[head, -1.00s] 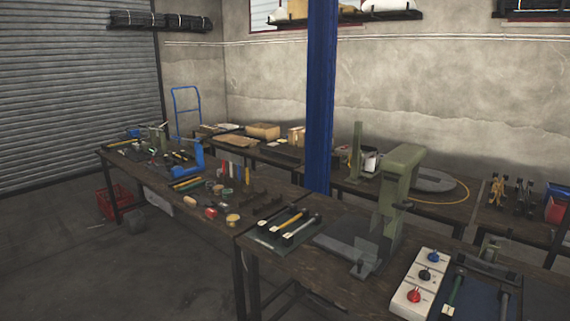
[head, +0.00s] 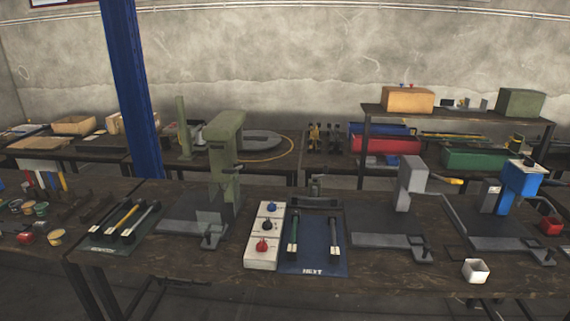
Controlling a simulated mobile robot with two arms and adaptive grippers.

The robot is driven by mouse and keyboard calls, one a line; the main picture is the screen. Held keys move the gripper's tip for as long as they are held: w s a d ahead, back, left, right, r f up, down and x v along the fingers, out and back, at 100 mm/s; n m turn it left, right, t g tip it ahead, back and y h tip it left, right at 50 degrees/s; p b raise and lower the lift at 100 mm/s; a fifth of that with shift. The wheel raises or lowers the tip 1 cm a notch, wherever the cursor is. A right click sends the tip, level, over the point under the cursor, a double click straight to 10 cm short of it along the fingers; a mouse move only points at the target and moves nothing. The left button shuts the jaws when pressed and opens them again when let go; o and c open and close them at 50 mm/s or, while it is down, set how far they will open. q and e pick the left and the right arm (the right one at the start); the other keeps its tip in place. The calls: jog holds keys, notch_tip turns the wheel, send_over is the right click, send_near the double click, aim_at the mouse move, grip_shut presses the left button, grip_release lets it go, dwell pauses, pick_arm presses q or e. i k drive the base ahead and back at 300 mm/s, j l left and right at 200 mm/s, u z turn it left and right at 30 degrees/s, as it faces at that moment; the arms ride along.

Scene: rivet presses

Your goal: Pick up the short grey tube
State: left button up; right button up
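Three tubes with dark ends and white tags lie side by side on a dark green mat (head: 98,241) left of the green press. The rightmost is a grey tube (head: 143,218), the middle one is a yellow tube (head: 126,216), and the left one is dark. On the blue mat (head: 314,262) marked "NEXT" lie a green tube (head: 293,232) and a dark tube (head: 335,233) with white tags. At this size I cannot tell for sure which tube is the short grey one. Neither of my grippers shows.
A green press (head: 224,150), a grey press (head: 411,183) and a blue press (head: 519,187) stand along the bench (head: 200,266). A white panel (head: 262,255) with three knobs sits beside the blue mat.

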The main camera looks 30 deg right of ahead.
aim_at(333, 200)
jog(key=z, duration=1.2)
